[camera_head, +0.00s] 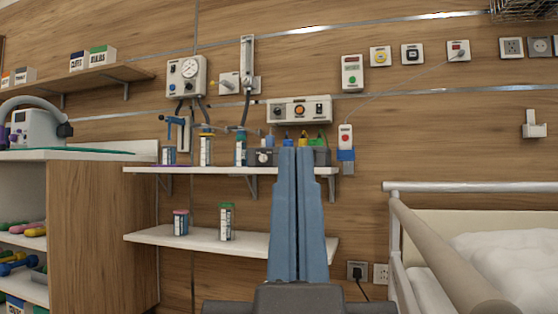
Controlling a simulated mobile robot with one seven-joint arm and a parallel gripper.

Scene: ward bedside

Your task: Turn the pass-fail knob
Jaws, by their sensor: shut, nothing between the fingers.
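My gripper (296,152) points forward, its long blue fingers shut together and empty. Its tips show at the upper wall shelf, just below a beige wall panel (289,102). That panel carries a dark round control (279,111), an orange one (298,110) and another dark one (320,110). No pass-fail lettering is readable, so I cannot tell which control is the pass-fail knob. A small dark box with a light knob (266,143) sits on the shelf left of the fingers. The fingers hide part of the shelf and whatever stands directly behind them.
Bottles (206,151) stand on the upper shelf (215,170); more stand on the lower shelf (155,235). A gauge unit (188,75) and flowmeter (247,65) hang on the wall. A corded call handset (345,137) hangs right of the panel. A bed rail (470,187) is at right.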

